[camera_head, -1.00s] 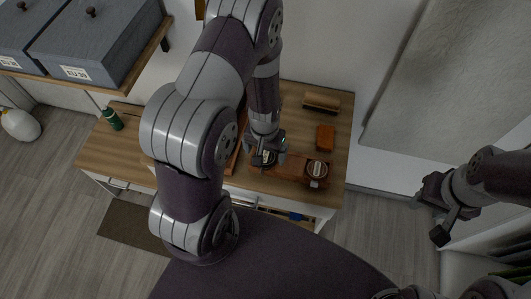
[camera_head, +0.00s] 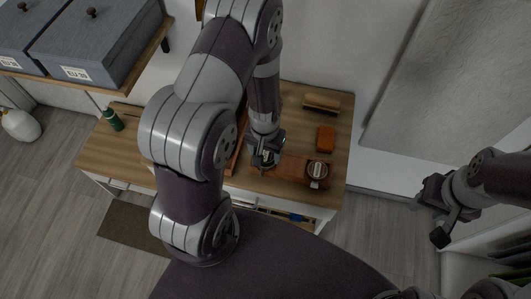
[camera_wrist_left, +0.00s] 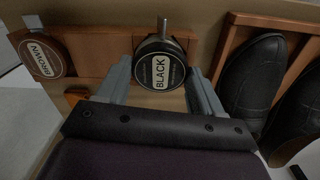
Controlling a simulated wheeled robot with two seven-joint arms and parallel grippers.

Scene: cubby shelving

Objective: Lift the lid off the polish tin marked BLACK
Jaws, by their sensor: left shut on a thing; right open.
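The tin marked BLACK shows its round dark lid (camera_wrist_left: 161,72) between my left gripper's fingers in the left wrist view. In the head view the lid (camera_head: 267,157) is partly covered by my left gripper (camera_head: 266,153), which is shut on it. I cannot tell whether the lid is clear of the tin's body below it. A second round tin, marked BROWN (camera_wrist_left: 41,57), sits to the left in the wrist view and to the right in the head view (camera_head: 317,170). My right gripper (camera_head: 437,210) is open and empty, off the cabinet to the right.
The wooden cabinet top (camera_head: 293,93) holds a brush (camera_head: 322,103), an orange-brown block (camera_head: 325,138) and a green bottle (camera_head: 112,119). Dark shoes (camera_wrist_left: 253,72) lie in a wooden tray beside the tins. Grey boxes (camera_head: 95,45) stand on a shelf at upper left.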

